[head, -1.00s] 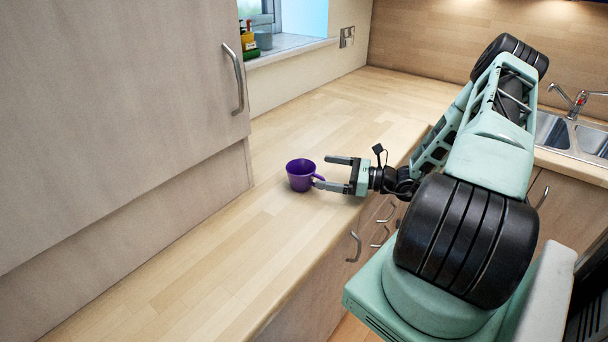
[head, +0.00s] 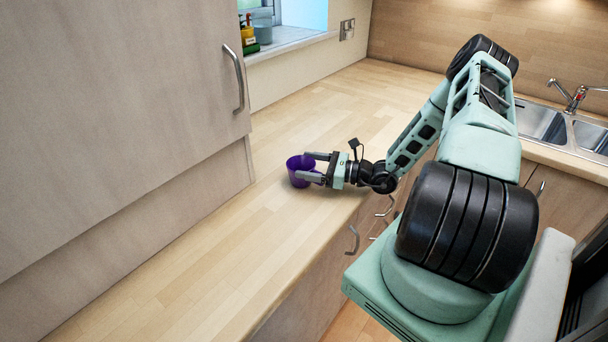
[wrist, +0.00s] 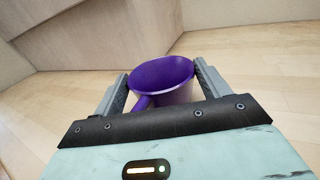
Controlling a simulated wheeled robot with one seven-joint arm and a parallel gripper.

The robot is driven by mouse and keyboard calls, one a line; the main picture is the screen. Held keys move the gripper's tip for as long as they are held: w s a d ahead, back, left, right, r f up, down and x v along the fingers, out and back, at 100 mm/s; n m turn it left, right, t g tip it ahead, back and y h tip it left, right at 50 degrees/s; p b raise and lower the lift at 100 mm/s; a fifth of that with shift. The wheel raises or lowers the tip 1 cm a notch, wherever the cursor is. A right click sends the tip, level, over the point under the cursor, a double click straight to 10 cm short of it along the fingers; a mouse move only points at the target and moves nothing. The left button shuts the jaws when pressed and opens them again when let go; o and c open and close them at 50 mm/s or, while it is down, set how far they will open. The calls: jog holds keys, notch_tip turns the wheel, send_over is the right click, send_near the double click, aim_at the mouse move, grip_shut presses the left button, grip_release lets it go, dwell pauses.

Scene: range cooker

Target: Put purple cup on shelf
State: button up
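The purple cup (head: 297,172) stands upright on the wooden counter, near the tall cabinet. In the wrist view the cup (wrist: 163,78) sits between the two fingers, with its handle (wrist: 143,101) pointing back toward my palm. My gripper (head: 313,166) reaches in from the right, with one finger on each side of the cup. In the wrist view my gripper (wrist: 163,85) has its fingers spread wide, and a gap seems to show on the left side of the cup. On the right side the finger is close to the cup; I cannot tell whether it touches. No shelf shows clearly.
A tall wooden cabinet (head: 120,110) with a metal handle stands at left. The counter (head: 210,255) is clear around the cup. A window sill (head: 290,43) with bottles and a small cup (head: 264,34) is at the back. A sink (head: 540,122) is at right.

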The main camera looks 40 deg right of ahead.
jog(key=shift+r, duration=0.15)
jog(key=shift+c, duration=0.5)
jog(key=shift+r, duration=0.25)
notch_tip(320, 180, up, 9)
jog(key=b, duration=0.2)
